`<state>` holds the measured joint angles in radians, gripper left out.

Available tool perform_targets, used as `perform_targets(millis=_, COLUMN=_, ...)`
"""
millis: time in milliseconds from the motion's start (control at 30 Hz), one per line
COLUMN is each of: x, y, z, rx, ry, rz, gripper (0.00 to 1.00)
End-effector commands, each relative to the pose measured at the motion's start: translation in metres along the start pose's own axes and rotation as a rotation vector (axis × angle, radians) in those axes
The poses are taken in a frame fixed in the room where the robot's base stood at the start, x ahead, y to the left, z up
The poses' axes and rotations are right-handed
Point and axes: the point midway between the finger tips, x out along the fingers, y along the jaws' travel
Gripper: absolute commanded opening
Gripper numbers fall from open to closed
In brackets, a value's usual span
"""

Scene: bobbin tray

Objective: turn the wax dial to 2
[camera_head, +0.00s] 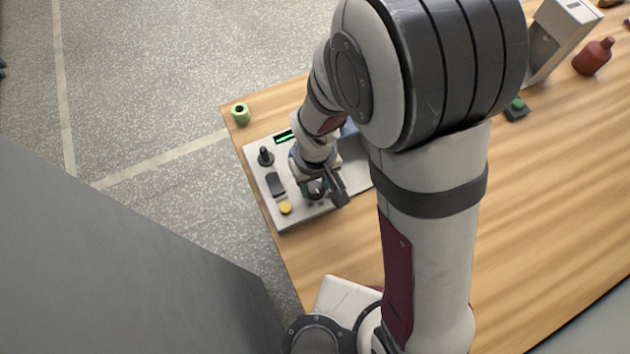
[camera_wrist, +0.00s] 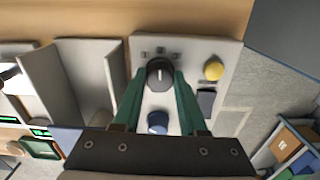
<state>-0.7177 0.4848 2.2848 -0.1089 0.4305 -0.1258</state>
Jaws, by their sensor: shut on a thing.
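The wax dial (camera_wrist: 160,73) is a round black knob with a white pointer line, on a pale grey control panel (camera_wrist: 212,50). In the wrist view its line points nearly straight up the picture, towards several small dark marks beyond it, whose figures are too small to read. My gripper (camera_wrist: 160,78) has its two green fingers on the left and right sides of the dial, shut on it. In the head view the panel (camera_head: 270,213) lies at the table's left edge, and my gripper (camera_head: 318,190) is down over it, largely hiding the dial.
A yellow button (camera_wrist: 213,70) and a dark switch (camera_wrist: 206,98) sit right of the dial; a blue knob (camera_wrist: 157,122) lies between my fingers.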

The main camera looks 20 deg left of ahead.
Motion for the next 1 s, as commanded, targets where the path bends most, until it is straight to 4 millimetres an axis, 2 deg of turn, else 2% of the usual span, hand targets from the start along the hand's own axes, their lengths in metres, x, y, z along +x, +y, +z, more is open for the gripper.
perform_targets(millis=667, x=-0.0005, y=0.0002, z=-0.0003, rx=0.058, ry=0.001, rz=0.0, gripper=0.0)
perform_targets(millis=700, x=-0.0005, y=0.0002, z=-0.0003, rx=0.058, ry=0.001, rz=0.0, gripper=0.49)
perform_targets(millis=833, x=-0.0003, y=0.0002, z=-0.0002, rx=0.058, ry=0.001, rz=0.0, gripper=0.72)
perform_targets(millis=1000, x=-0.0002, y=0.0001, z=-0.0001, rx=0.058, ry=0.0, rz=0.0, gripper=0.72)
